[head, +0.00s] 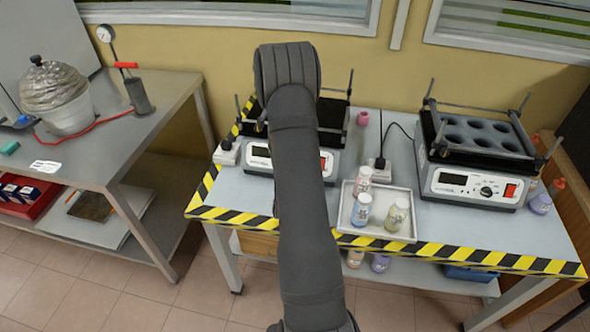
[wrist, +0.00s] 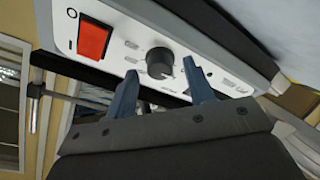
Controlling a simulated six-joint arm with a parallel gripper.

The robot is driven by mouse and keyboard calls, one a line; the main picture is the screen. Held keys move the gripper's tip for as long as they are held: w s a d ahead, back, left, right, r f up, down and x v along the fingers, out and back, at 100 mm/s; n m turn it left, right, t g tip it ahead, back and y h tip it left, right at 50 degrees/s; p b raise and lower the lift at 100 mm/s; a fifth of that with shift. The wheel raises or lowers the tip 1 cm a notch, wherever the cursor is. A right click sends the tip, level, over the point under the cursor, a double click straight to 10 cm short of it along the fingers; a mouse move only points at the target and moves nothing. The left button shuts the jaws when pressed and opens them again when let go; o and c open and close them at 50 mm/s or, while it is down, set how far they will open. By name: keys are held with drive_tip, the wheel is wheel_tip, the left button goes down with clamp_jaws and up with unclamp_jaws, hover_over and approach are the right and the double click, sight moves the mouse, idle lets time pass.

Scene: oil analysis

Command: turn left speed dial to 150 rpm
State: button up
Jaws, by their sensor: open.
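The left shaker (head: 258,152) stands on the striped bench, mostly hidden behind my arm in the head view. Its dial is hidden there. In the wrist view its white front panel (wrist: 118,45) appears turned over, with a black round speed dial (wrist: 160,62) in the middle and a red switch (wrist: 94,40) to the left. My gripper (wrist: 159,71) is open, with one blue finger on each side of the dial in the picture. I cannot tell whether the fingers touch the dial. The dial's setting is too small to read.
A second shaker (head: 470,180) stands at the right of the bench. A tray (head: 376,232) with several bottles lies between the two shakers. A flask (head: 543,200) stands at the far right. A grey side table (head: 110,150) is at the left.

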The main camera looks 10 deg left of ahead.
drive_tip(key=shift+w, duration=0.1)
drive_tip(key=c, duration=1)
drive_tip(key=shift+m, duration=0.4)
drive_tip(key=shift+a+m+g+h, duration=0.1)
drive_tip(key=shift+m+h, duration=0.55)
drive_tip(key=shift+m, duration=1.85)
drive_tip(key=shift+a+m+g+h, duration=0.1)
drive_tip(key=shift+m+h, duration=0.5)
drive_tip(key=shift+m, duration=1.9)
drive_tip(key=shift+a+m+g+h, duration=0.1)
drive_tip(key=shift+m+h, duration=0.55)
drive_tip(key=shift+m, duration=1.85)
